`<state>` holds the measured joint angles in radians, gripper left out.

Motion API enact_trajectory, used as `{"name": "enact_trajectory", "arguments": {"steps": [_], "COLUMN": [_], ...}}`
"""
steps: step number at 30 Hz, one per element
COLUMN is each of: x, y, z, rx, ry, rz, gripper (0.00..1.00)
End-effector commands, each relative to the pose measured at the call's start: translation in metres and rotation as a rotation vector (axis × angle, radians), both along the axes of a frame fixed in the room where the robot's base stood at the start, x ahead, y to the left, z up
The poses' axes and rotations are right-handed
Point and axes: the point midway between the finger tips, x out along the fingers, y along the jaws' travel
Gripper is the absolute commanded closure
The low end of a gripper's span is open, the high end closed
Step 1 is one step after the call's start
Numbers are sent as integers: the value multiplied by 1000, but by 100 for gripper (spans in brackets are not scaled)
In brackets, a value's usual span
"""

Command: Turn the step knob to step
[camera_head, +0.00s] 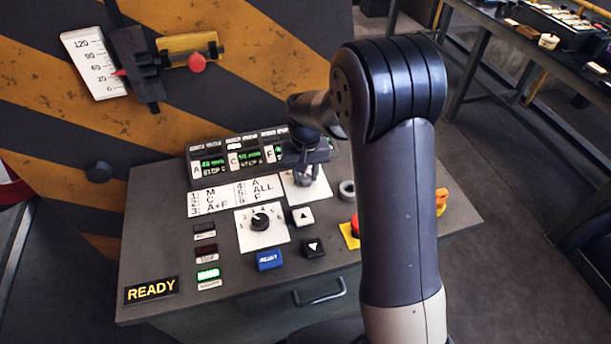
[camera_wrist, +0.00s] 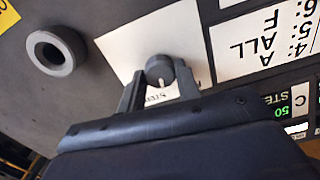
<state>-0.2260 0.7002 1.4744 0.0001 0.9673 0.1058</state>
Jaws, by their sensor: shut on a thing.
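The step knob (camera_wrist: 159,68) is a small dark round knob with a white pointer line, on a white plate (camera_wrist: 118,45) with partly hidden "STEP" lettering. In the wrist view my gripper (camera_wrist: 160,82) has one finger on each side of the knob and is shut on it. The pointer line faces down the picture, toward the gripper's palm. In the head view my gripper (camera_head: 306,172) reaches down onto the same white plate (camera_head: 320,189) at the console's upper right and hides the knob.
A second knob (camera_head: 260,221) sits on a numbered white plate to the left. Up and down arrow buttons (camera_head: 302,215), a blue button (camera_head: 270,260) and a red button on yellow (camera_head: 354,226) are close by. A grey ring (camera_head: 347,190) stands right of my gripper. The display (camera_head: 235,158) lies behind.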

Motion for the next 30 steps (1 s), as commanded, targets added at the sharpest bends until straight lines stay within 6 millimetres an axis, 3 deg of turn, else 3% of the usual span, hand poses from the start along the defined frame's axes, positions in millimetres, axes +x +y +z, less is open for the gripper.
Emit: {"name": "enact_trajectory", "arguments": {"steps": [15,30], "x": [0,1], "y": [0,0], "z": [0,1], "rx": [0,1], "ry": [-2,-2], "rz": [-334,-396], "gripper": [91,91]}}
